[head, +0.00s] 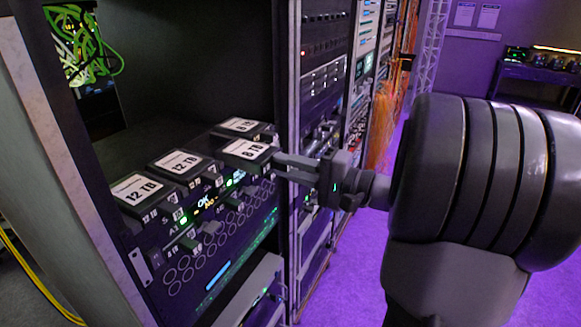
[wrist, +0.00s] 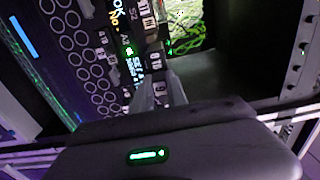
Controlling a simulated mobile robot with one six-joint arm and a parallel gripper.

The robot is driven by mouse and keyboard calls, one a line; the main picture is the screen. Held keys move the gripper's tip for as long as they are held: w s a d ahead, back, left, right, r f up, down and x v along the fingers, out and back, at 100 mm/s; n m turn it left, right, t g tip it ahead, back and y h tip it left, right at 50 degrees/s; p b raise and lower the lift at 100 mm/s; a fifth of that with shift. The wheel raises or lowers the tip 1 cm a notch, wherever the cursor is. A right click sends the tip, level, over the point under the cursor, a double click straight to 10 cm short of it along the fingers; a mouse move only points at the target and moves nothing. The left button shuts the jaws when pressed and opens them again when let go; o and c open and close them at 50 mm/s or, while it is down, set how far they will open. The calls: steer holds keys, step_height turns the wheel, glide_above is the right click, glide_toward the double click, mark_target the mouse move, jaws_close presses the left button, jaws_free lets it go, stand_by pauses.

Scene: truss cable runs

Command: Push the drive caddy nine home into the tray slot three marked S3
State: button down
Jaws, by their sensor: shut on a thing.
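A dark drive caddy with a white "8 TB" label (head: 247,151) sticks out at the right end of the tray row in the head view, above the tray front (head: 215,235). My gripper (head: 277,161) is shut on its right front end. The number on this caddy and the S3 mark are too small to read surely, and how deep it sits in its slot is hard to tell. In the wrist view my gripper's fingers (wrist: 158,92) reach to the labelled, lit tray front, and the grey gripper body hides the lower part.
Two "12 TB" caddies (head: 138,190) (head: 180,163) and another "8 TB" caddy (head: 240,125) sit close beside the held one. The rack post (head: 287,110) stands close to my gripper. Green cables (head: 85,40) hang at the back. The bay above the tray is empty.

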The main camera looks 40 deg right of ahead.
mark_target(249, 155)
steer(key=shift+x, duration=0.95)
steer(key=shift+b, duration=0.55)
steer(key=shift+x, duration=3)
steer(key=shift+w, duration=0.1)
steer(key=shift+w+a+b, duration=0.25)
steer(key=shift+w+b, duration=0.1)
steer(key=shift+w, duration=0.2)
steer(key=c, duration=1.3)
jaws_free()
steer(key=shift+o, duration=0.2)
